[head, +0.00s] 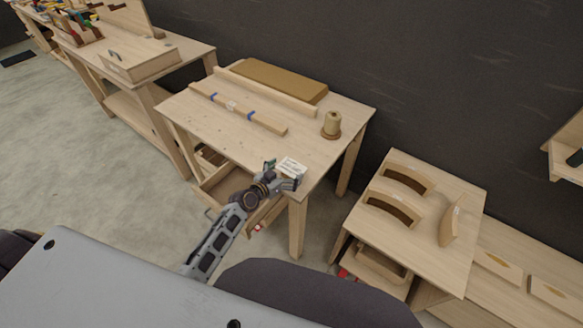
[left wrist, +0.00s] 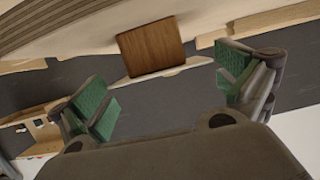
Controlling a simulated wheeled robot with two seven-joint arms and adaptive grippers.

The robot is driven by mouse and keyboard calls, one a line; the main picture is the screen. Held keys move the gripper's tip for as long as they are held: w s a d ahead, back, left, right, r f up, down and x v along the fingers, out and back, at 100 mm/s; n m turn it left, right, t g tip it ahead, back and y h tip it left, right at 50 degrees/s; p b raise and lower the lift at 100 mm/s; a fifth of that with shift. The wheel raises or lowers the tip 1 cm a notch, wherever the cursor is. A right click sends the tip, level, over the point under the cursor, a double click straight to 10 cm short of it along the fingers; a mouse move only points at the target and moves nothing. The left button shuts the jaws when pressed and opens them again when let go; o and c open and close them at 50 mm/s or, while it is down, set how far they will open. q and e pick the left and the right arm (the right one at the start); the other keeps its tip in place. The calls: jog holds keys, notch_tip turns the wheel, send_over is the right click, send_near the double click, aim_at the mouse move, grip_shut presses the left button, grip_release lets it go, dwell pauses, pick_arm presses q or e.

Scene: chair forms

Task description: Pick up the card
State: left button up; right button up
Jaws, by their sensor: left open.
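A small white card (head: 292,167) with dark print shows at the front corner of the wooden table (head: 322,143). My left gripper (head: 281,174) is at that corner, its fingers apart on either side of the card's near part. I cannot tell whether either finger touches it. In the left wrist view the green-padded fingers (left wrist: 166,84) are spread wide with nothing gripped between them. A brown wooden square and a thin pale strip lie beyond the fingers there; I cannot tell which is the card. My right gripper is not in view.
The table also bears a long bar (head: 238,107) with blue bands, a brown board (head: 270,80) and a twine spool (head: 331,124). An open drawer (head: 225,187) is below. A lower table (head: 425,180) with curved wooden parts stands at right.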

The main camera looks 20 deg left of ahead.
aim_at(291, 168)
pick_arm(q)
jog(key=shift+x, duration=1.1)
jog(key=shift+c, duration=0.3)
jog(key=c, duration=0.4)
